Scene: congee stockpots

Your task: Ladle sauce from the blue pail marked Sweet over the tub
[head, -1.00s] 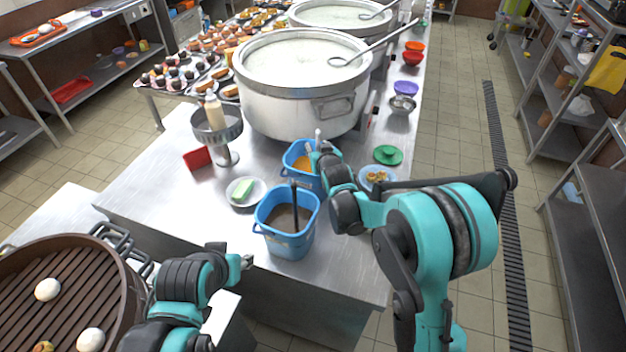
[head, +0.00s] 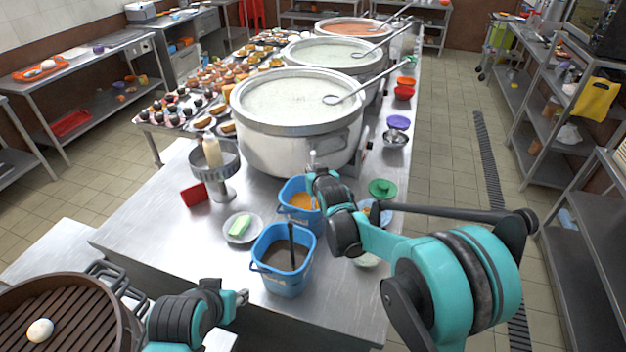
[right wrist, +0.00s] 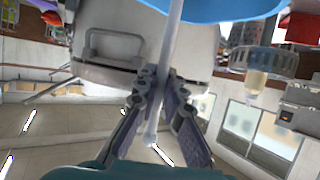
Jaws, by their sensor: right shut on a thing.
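Two blue pails stand on the steel table in the head view. The rear blue pail (head: 296,212) holds orange sauce; the front blue pail (head: 287,283) holds brown sauce and has a dark handle standing in it. I cannot read a mark on either. My right gripper (head: 317,178) is at the rear pail's upper right, shut on a pale ladle handle (head: 313,158). The right wrist view shows its fingers (right wrist: 157,88) around this ladle handle (right wrist: 171,45); the ladle's bowl is hidden. My left gripper (head: 242,297) is left of the front pail, its jaw state unclear. I cannot identify the tub.
A large stockpot (head: 290,150) stands behind the pails. A green block on a plate (head: 241,239) and a footed stand (head: 220,186) are to the left. A pale bowl (head: 367,260) shows partly under my right arm. The right aisle floor is clear.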

